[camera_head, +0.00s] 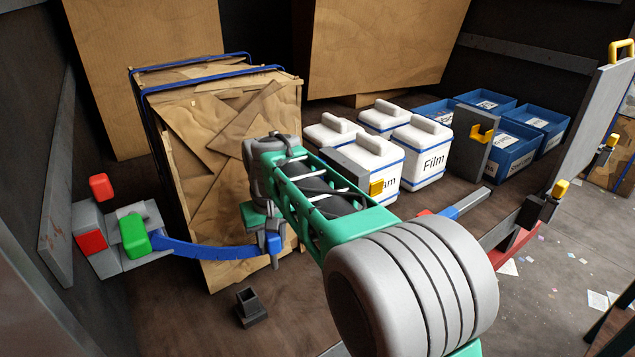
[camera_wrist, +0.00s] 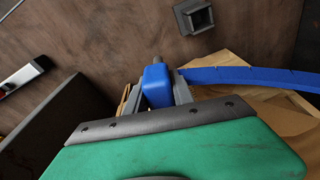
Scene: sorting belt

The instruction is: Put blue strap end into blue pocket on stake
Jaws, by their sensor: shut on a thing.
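The blue strap (camera_head: 205,248) runs from a green block (camera_head: 133,235) at the left to my gripper (camera_head: 270,243), sagging slightly. My gripper is shut on the blue strap end (camera_wrist: 157,88), a block that shows between the fingers in the wrist view. The strap also shows there (camera_wrist: 250,76), leading off to the right. The gripper is in front of the cardboard-covered stack, above the floor. I cannot make out a blue pocket on a stake for certain. A blue piece (camera_head: 464,203) on a grey bar lies to the right, partly behind my arm.
An open grey square socket (camera_head: 250,307) stands on the floor below my gripper; it also shows in the wrist view (camera_wrist: 195,17). The wrapped stack (camera_head: 205,150) is close behind. White Film boxes (camera_head: 421,155) and blue crates (camera_head: 513,148) stand at the back right. Red blocks (camera_head: 91,238) are at left.

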